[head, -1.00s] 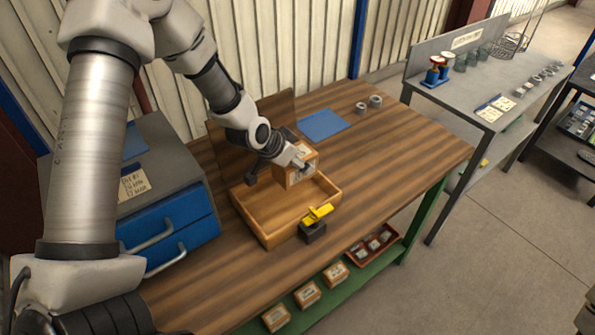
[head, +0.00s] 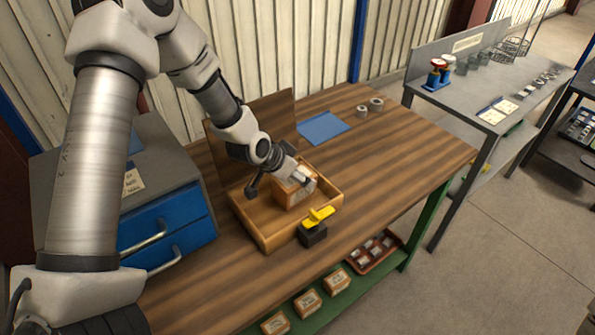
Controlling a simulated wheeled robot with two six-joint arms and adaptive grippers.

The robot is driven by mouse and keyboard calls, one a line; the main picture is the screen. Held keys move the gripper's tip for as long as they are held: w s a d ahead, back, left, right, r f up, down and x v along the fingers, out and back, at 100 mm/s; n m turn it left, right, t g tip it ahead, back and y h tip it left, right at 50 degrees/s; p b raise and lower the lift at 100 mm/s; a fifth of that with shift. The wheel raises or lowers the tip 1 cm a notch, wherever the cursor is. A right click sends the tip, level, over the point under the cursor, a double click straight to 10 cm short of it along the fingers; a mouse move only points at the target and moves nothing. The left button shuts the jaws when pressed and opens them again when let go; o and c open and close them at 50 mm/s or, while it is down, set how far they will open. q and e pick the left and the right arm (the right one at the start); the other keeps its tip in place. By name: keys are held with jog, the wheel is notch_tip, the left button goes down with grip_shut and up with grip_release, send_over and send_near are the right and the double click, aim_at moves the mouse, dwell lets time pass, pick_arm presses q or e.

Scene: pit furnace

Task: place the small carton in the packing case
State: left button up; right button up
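The packing case (head: 261,243) is a shallow open wooden box with a raised lid (head: 262,123) behind it, standing on the wooden bench. The small carton (head: 291,193), brown with a pale label, is inside the case area toward its back right. It looks low, at or near the case floor; I cannot tell if it touches. My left gripper (head: 301,180) reaches in from the left and is at the carton's top, with its fingers on either side of it. The fingers are partly hidden, and it seems shut on the carton. My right gripper is not in view.
A yellow-handled black tool (head: 315,229) stands at the case's front right edge. A blue sheet (head: 323,127) and two metal rings (head: 369,105) lie farther back. Blue drawers (head: 168,230) stand left. Several cartons (head: 307,302) and a red tray (head: 375,251) sit on the lower shelf.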

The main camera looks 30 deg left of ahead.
pick_arm(q)
jog(key=shift+r, duration=0.1)
jog(key=shift+r, duration=0.3)
jog(key=v, duration=0.1)
jog(key=p+v, duration=0.1)
jog(key=v, duration=0.1)
jog(key=p+v, duration=0.1)
jog(key=v, duration=0.1)
jog(key=shift+w+d+r, duration=0.1)
jog(key=shift+w+r, duration=0.1)
jog(key=shift+r, duration=0.25)
jog(key=p+v, duration=0.5)
jog(key=v, duration=0.2)
jog(key=shift+s+f, duration=0.25)
